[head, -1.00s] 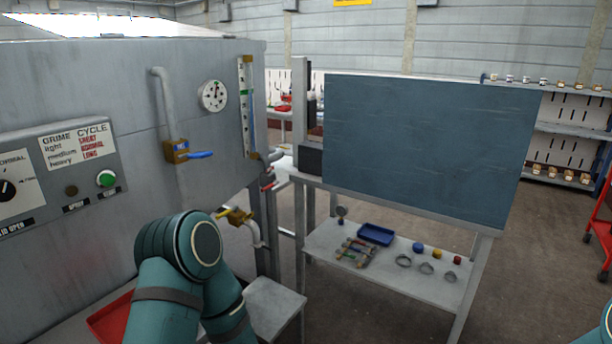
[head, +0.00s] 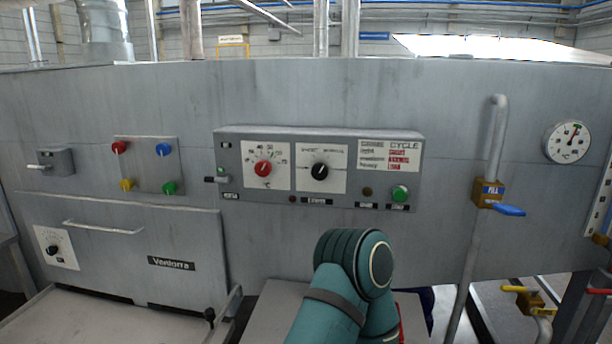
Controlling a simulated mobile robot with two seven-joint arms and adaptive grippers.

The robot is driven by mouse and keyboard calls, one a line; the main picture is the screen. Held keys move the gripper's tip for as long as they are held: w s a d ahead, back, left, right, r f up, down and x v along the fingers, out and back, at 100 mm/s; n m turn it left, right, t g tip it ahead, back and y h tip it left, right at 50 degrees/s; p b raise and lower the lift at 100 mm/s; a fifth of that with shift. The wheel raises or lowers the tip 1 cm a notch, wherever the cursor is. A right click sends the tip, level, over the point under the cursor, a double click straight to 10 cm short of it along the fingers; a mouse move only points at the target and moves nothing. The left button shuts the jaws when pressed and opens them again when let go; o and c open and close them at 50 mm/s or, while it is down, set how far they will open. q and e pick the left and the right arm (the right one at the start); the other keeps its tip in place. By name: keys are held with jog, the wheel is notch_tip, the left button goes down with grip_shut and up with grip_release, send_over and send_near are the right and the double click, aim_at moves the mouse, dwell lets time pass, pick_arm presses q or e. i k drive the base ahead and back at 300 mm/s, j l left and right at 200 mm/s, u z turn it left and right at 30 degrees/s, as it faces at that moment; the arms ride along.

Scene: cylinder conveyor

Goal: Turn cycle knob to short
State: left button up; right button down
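The cycle knob appears to be the black knob (head: 320,171) on a white dial plate in the middle of the grey control panel (head: 230,150). Its white pointer mark is too small to read surely. A label card (head: 390,156) to its right reads GRIME and CYCLE, with short, normal and long in red. A red knob (head: 263,169) on its own dial sits left of the black one. A teal arm of mine rises at the bottom centre, below the panel and apart from it. Neither gripper shows.
A green button (head: 400,193) sits at the panel's lower right. A blue-handled valve (head: 489,194) and a round gauge (head: 567,142) are further right. Four-coloured knobs sit on a plate (head: 145,152) to the left. A lower door with a handle (head: 104,228) is at left.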

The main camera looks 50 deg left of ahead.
aim_at(319, 171)
jog(key=i+l+u, duration=0.15)
jog(key=l+u, duration=0.2)
jog(key=u, duration=0.15)
jog(key=i+l+u, duration=0.1)
jog(key=l+u, duration=0.4)
jog(key=i+j, duration=0.05)
jog(key=j, duration=0.05)
